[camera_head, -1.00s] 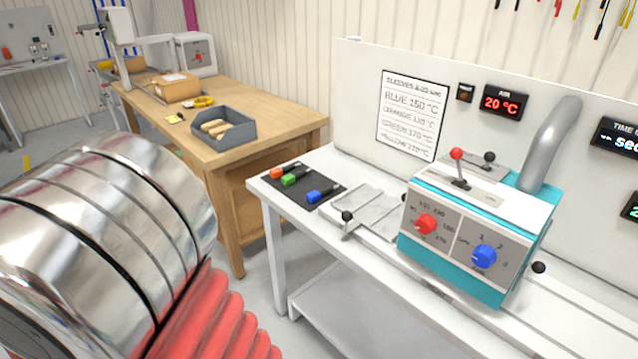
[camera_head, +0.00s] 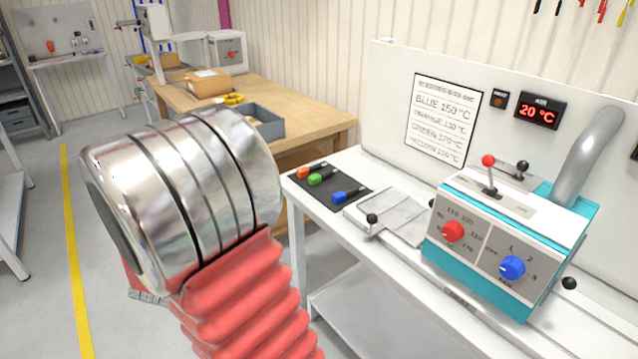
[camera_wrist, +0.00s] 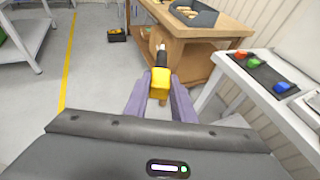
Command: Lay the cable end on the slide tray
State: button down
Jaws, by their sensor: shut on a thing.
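My gripper (camera_wrist: 160,88) shows in the wrist view with its two purple-grey fingers closed on the sides of the cable end (camera_wrist: 161,76). The cable end has a yellow sleeve, with a black part and a pale metal tip pointing away from me. It is held in the air in front of the workbench. The slide tray (camera_head: 405,218) is a flat, pale metal tray on the white bench, left of the teal heating machine (camera_head: 480,287). The gripper and cable end are apart from it. In the head view my arm hides the gripper.
A black mat (camera_head: 354,207) with orange, green and blue pieces lies left of the tray. A black-knobbed lever (camera_head: 372,218) stands at the tray's front. A wooden bench (camera_head: 295,92) with a grey bin (camera_head: 266,125) is behind. The floor at left is open.

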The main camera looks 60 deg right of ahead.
jog(key=s+d+r+m+g+h, duration=0.1)
jog(key=s+d+m+g, duration=0.15)
jog(key=d, duration=0.45)
jog(key=s+d+m+g+h, duration=0.1)
jog(key=s+d, duration=0.3)
jog(key=d, duration=0.2)
notch_tip(320, 180, up, 2)
jog(key=m+g, duration=1)
jog(key=g, duration=0.1)
send_over(387, 222)
jog(key=shift+s+d+r+n, duration=0.1)
jog(key=shift+d+r+n, duration=0.05)
jog(key=shift+r+n, duration=0.1)
jog(key=shift+f, duration=0.1)
jog(key=shift+f, duration=3.15)
jog(key=shift+f, duration=1)
